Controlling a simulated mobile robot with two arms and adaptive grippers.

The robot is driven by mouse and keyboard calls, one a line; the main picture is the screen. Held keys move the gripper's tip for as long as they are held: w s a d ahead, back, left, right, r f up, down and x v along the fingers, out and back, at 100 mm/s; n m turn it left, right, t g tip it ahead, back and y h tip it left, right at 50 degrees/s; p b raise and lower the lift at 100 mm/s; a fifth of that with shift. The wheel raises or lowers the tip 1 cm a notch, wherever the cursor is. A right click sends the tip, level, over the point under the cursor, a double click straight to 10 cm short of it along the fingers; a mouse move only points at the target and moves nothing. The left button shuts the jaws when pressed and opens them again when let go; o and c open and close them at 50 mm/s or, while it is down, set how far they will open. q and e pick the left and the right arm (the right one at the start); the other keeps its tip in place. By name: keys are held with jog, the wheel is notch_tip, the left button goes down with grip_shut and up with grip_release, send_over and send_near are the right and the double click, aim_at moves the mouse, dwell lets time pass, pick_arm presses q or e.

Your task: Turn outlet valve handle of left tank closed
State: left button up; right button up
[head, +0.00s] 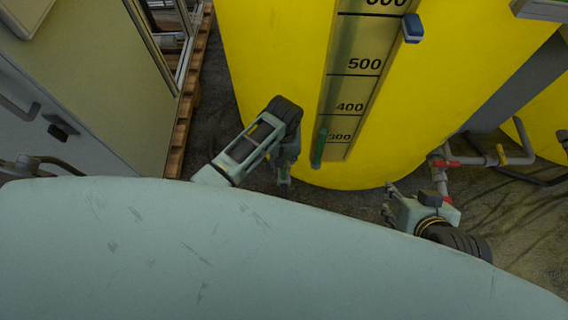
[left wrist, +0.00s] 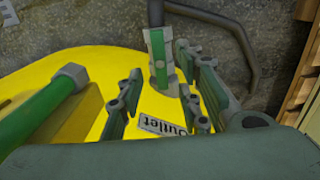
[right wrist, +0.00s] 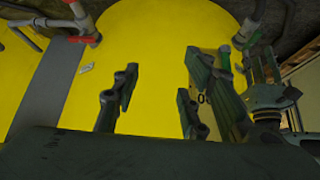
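The large yellow tank (head: 290,60) with a level scale fills the middle of the head view. In the left wrist view an "Outlet" label (left wrist: 168,130) is on the tank. Just beyond it is a green and pale grey valve handle (left wrist: 158,62) on a dark pipe. My left gripper (left wrist: 160,88) is open, its fingers on either side of the line to the handle; contact cannot be told. In the head view my left gripper (head: 284,178) points down by the tank's lower left. My right gripper (right wrist: 155,85) is open and empty, facing the tank; it also shows in the head view (head: 390,207).
Red-handled valves (head: 445,164) on grey pipework stand right of the tank. A second yellow tank (head: 545,120) is at the far right. A grey cabinet (head: 80,100) and a wooden pallet (head: 187,115) are at the left. A dark curved pipe (left wrist: 245,50) passes near the handle.

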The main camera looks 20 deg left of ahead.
pick_arm(q)
notch_tip(320, 180, down, 4)
jog(key=shift+f+b, duration=0.1)
jog(key=shift+b, duration=0.85)
pick_arm(e)
jog(key=w+a+r+t+y, duration=0.1)
jog(key=w+a+r+t, duration=0.2)
jog(key=w+r+t, duration=0.2)
jog(key=w+r, duration=0.2)
jog(key=w, duration=0.1)
jog(key=shift+w+a+r+t+y, duration=0.15)
jog(key=shift+r+t+y, duration=0.15)
jog(key=shift+t, duration=0.1)
jog(key=shift+f, duration=0.1)
pick_arm(q)
grip_shut()
